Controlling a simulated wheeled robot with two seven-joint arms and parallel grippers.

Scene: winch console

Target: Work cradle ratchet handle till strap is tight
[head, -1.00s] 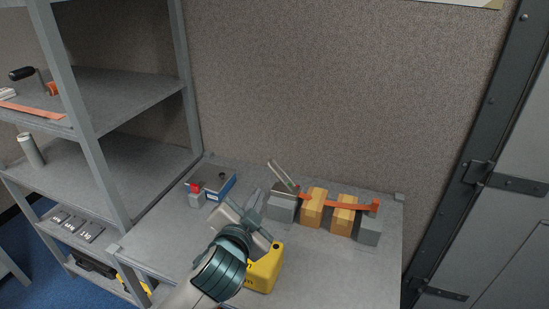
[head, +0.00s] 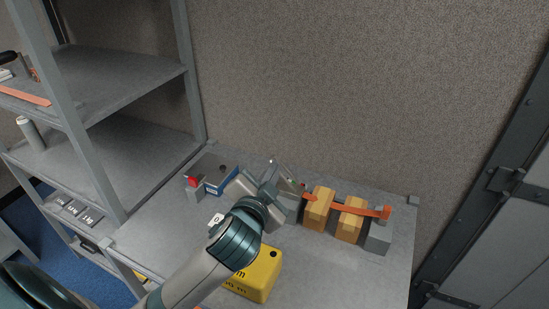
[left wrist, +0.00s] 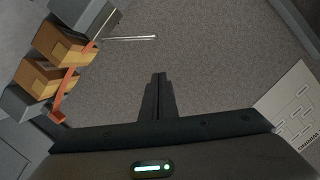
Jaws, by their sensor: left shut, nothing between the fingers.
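My left gripper (head: 270,172) is shut and empty, just left of the handle. In the left wrist view its fingertips (left wrist: 158,76) lie together, apart from the handle in the picture. The gripper hides part of the left grey block and ratchet. My right gripper is not in view.
A yellow block (head: 256,275) stands at the table front, below my left arm. A grey shelf rack (head: 135,150) stands at left. The bench right front is clear.

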